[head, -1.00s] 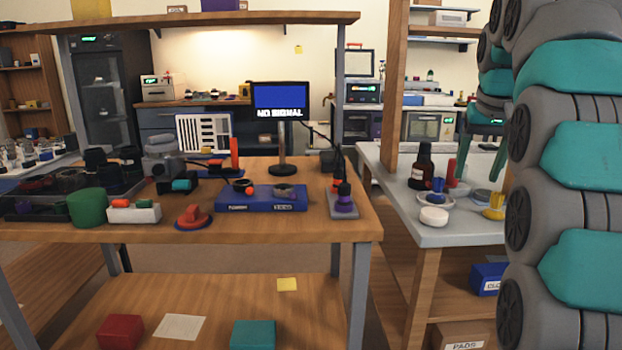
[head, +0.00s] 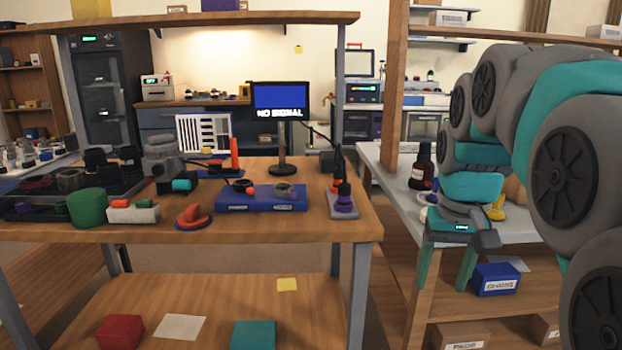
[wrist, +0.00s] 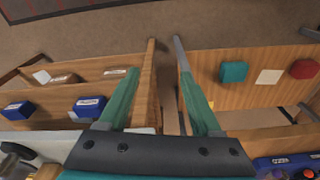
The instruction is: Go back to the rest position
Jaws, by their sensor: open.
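My gripper (head: 446,272) hangs in front of the right-hand grey-topped table in the head view, with its two green fingers pointing down. In the wrist view my gripper (wrist: 152,85) shows its fingers spread wide apart with nothing between them. Below it are the floor and the gap between two wooden benches. My grey and teal arm fills the right side of the head view and hides part of the right table.
The wooden bench (head: 290,226) holds a blue fixture (head: 262,203), a red part (head: 192,216) and a green cylinder (head: 86,208).

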